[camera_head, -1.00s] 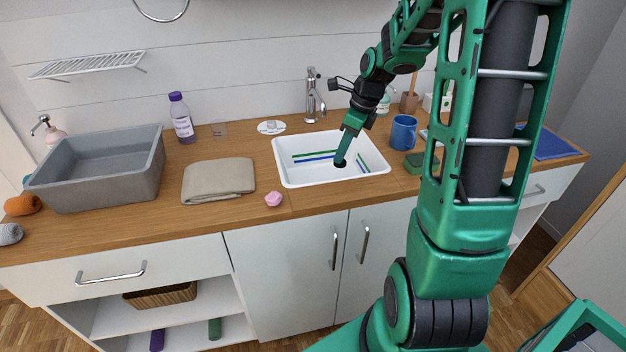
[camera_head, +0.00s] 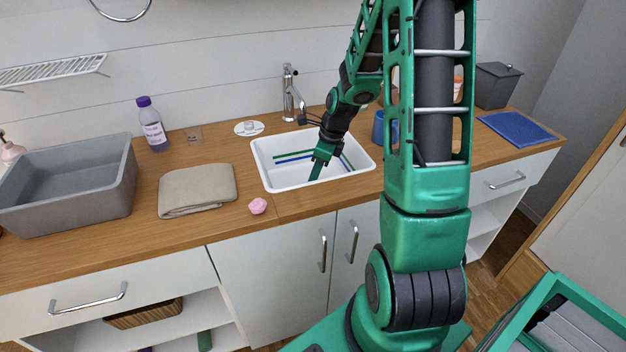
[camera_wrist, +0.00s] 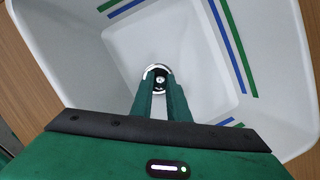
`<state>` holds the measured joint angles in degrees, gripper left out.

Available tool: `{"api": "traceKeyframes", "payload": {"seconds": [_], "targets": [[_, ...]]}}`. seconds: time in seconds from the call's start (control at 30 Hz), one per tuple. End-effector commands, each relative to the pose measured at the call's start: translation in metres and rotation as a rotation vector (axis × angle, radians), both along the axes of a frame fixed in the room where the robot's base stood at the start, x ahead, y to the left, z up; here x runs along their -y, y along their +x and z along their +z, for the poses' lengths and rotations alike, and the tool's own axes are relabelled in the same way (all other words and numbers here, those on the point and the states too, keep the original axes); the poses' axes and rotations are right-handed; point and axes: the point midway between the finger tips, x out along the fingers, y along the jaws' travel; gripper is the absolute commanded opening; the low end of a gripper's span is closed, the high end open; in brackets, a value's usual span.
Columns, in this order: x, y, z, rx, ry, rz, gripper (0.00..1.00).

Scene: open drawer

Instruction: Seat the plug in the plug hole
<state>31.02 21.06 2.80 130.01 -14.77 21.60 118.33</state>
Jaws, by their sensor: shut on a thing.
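The white sink (camera_head: 268,170) with blue and green stripes is set into the wooden counter. My gripper (camera_head: 316,175) points down into it, and its fingertips show low in the basin. In the wrist view my gripper (camera_wrist: 159,88) has its two green fingers close together, shut on the plug (camera_wrist: 159,79), a small round dark piece with a shiny knob. A bright metal ring shows around it. The fingers hide part of the ring, so I cannot tell whether the plug is in the plug hole or just above it. The head view does not show the plug clearly.
The tap (camera_head: 291,95) stands behind the sink. A white dish (camera_head: 249,128) sits at the sink's back left. A pink lump (camera_head: 258,206), a folded cloth (camera_head: 197,190) and a grey tub (camera_head: 75,185) lie to the left. A blue mug (camera_head: 379,127) is partly hidden behind my arm.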

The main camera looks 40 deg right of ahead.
Motion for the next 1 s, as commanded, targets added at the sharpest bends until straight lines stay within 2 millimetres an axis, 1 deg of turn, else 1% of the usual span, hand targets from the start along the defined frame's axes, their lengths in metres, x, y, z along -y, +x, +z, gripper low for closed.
{"api": "traceKeyframes", "payload": {"seconds": [0.03, 0.13, 0.47, 0.5, 0.53, 0.57, 0.87, 1.0], "targets": [[-0.001, -0.001, -0.009, -0.003, 0.003, 0.0, 0.0], [0.0, -0.001, -0.018, -0.001, 0.002, 0.0, 0.0], [0.0, 0.0, -0.02, -0.002, 0.0, -0.001, 0.0], [0.0, 0.0, -0.02, -0.001, 0.001, -0.001, 0.22], [0.0, 0.0, -0.02, -0.001, 0.001, -0.001, 0.29], [0.0, 0.0, -0.02, -0.001, 0.001, -0.001, 0.34], [0.0, 0.0, -0.019, 0.0, 0.0, -0.001, 0.34], [0.002, -0.001, -0.01, 0.002, -0.001, -0.002, 0.34]]}}
